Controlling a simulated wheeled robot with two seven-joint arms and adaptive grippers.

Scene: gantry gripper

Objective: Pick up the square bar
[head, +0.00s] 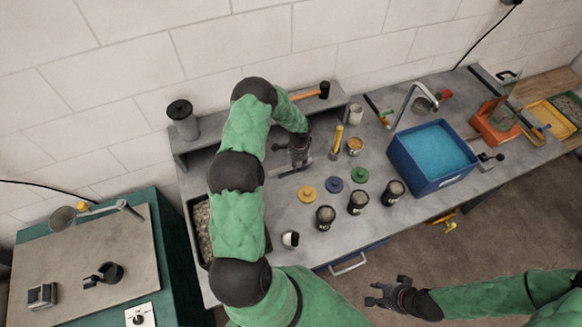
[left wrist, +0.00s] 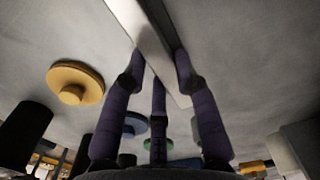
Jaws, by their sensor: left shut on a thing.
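The square bar (left wrist: 140,25) is a pale grey bar running between the purple fingers of my left gripper (left wrist: 158,75) in the left wrist view. In the head view, a light part of the bar (head: 288,172) shows beside my left gripper (head: 302,162), low over the grey table. That gripper is shut on the bar. Whether the bar still touches the table is hard to tell. My right gripper (head: 372,295) is open and empty, out in front of the table over the floor.
Yellow (head: 307,194), blue (head: 333,184) and green (head: 360,174) knobbed lids lie right of the bar, with black jars (head: 358,202) in front. A yellow-handled tool (head: 337,140) stands behind. A blue tub (head: 432,155) is farther right. A raised shelf (head: 225,140) runs along the back.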

